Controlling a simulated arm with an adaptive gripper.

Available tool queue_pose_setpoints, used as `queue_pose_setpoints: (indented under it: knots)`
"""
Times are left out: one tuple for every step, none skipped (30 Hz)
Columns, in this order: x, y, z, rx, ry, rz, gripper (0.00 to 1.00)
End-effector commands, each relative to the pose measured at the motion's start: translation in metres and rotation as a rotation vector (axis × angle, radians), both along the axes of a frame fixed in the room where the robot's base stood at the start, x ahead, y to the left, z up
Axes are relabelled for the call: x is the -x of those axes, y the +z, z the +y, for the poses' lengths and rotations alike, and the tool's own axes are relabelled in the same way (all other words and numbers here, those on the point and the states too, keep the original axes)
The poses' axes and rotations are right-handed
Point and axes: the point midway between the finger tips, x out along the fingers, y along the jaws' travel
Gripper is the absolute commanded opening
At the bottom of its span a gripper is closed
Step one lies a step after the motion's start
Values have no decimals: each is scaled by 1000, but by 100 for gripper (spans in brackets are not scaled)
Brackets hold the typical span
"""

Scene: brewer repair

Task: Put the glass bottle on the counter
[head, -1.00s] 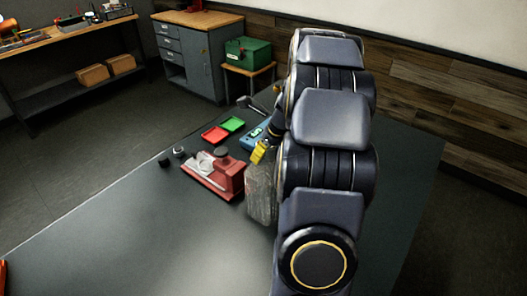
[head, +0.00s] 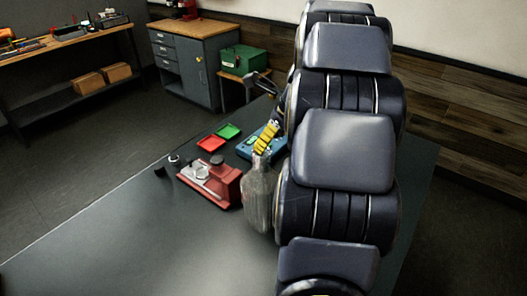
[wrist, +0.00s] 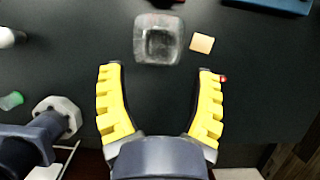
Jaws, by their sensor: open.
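The glass bottle (head: 259,203) stands upright in the head view, its narrow neck uppermost. It appears to rest on the dark counter (head: 110,255), right of the red machine, with my arm hiding its right side. My gripper (head: 266,138) shows its yellow finger just above and behind the bottle's neck in the head view. In the wrist view my gripper (wrist: 160,70) has both yellow fingers spread with nothing between them. A clear squarish glass shape (wrist: 158,40) lies beyond the fingertips; I cannot tell whether it is the bottle seen from above.
The red machine (head: 222,190) stands left of the bottle. A blue box (head: 246,150), red tray (head: 211,143) and green tray (head: 229,131) are behind. A small orange block (wrist: 202,42) lies beside the glass shape. The counter's front left is clear.

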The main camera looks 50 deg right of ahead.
Motion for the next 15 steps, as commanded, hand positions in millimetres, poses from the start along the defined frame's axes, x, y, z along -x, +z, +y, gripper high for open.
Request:
queue_pose_setpoints:
  knots:
    - [4,9,-1,4,-2,-2,63]
    - [5,13,0,3,-1,-2,63]
    - [7,18,-1,3,-1,-2,63]
    - [8,21,-1,5,-2,-3,63]
    - [9,24,-1,5,-2,-3,63]
    - [10,27,-1,5,-2,-3,63]
    - [11,28,-1,4,-2,-3,63]
    - [11,29,-1,3,-1,-2,63]
    - [12,30,0,2,-1,-1,63]
    - [12,30,0,1,0,-1,63]
    - [12,31,0,0,0,-1,63]
    - [12,31,0,0,0,-1,63]
    - [12,30,1,0,2,0,63]
    - [11,30,2,2,10,1,63]
    - [10,31,7,7,37,5,63]
